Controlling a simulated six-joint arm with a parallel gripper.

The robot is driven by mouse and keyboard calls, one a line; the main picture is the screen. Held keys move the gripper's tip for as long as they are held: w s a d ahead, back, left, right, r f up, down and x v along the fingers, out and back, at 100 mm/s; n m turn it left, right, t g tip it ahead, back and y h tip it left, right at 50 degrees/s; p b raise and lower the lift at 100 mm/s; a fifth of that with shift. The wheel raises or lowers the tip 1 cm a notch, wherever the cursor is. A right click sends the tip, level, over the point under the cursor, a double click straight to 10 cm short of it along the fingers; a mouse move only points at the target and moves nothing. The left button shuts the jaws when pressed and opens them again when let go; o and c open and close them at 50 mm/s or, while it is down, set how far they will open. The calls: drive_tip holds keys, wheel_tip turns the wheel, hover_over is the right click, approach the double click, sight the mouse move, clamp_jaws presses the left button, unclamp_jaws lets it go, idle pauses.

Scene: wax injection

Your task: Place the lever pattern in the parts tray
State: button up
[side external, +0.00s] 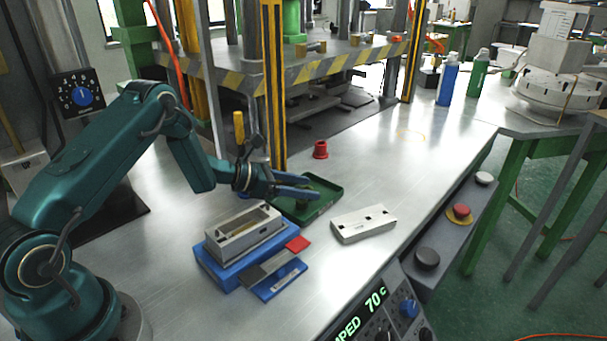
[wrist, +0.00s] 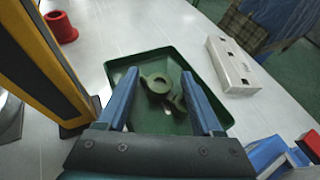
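The dark green lever pattern (wrist: 162,88) lies in the green parts tray (wrist: 155,123), with its ring end toward the far left and its arms spreading toward the near right. In the side view, the tray (side external: 334,192) sits on the steel bench, and the pattern is mostly hidden behind my fingers. My gripper (wrist: 161,74) is open, its two blue fingers well apart on either side of the pattern in the wrist view, with gaps to it. In the side view, my gripper (side external: 313,187) is above the tray. I cannot tell its exact height.
A grey mould half (side external: 232,239) sits on a blue base left of the tray. A pale block (side external: 363,223) lies to the right. A red cup-like part (side external: 320,150) stands behind the tray, near a yellow-black post (side external: 273,90).

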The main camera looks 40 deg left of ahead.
drive_tip(key=shift+r, duration=0.1)
drive_tip(key=shift+s+a+r, duration=0.15)
drive_tip(key=shift+s, duration=0.05)
drive_tip(key=v, duration=1)
drive_tip(key=shift+s+a+r, duration=0.2)
drive_tip(key=shift+s+r, duration=0.15)
drive_tip(key=shift+s, duration=0.15)
drive_tip(key=s+d+r+m+g+h, duration=0.1)
drive_tip(key=d+r+m, duration=0.1)
drive_tip(key=d+m, duration=0.1)
drive_tip(key=s+d+r+m+g+h, duration=0.1)
drive_tip(key=d+r+m, duration=0.1)
drive_tip(key=d+m, duration=0.1)
drive_tip(key=s+d+r+m+g+h, duration=0.1)
drive_tip(key=d+r+m+g, duration=0.1)
drive_tip(key=d+m, duration=0.1)
drive_tip(key=shift+s+d+r, duration=0.1)
drive_tip(key=shift+d+r, duration=0.2)
drive_tip(key=shift+d, duration=0.6)
drive_tip(key=s+d+r+m+g+y, duration=0.2)
drive_tip(key=s+d+m+g+y, duration=0.4)
drive_tip(key=s+m, duration=0.85)
drive_tip(key=s+a+m+t+y, duration=0.1)
drive_tip(key=m, duration=0.1)
drive_tip(key=s+a+r+m+t+y, duration=0.1)
drive_tip(key=m, duration=0.2)
drive_tip(key=a+m+t+y, duration=0.1)
drive_tip(key=m, duration=0.1)
drive_tip(key=shift+s+a+r+t, duration=0.2)
drive_tip(key=shift+s+a+t, duration=0.2)
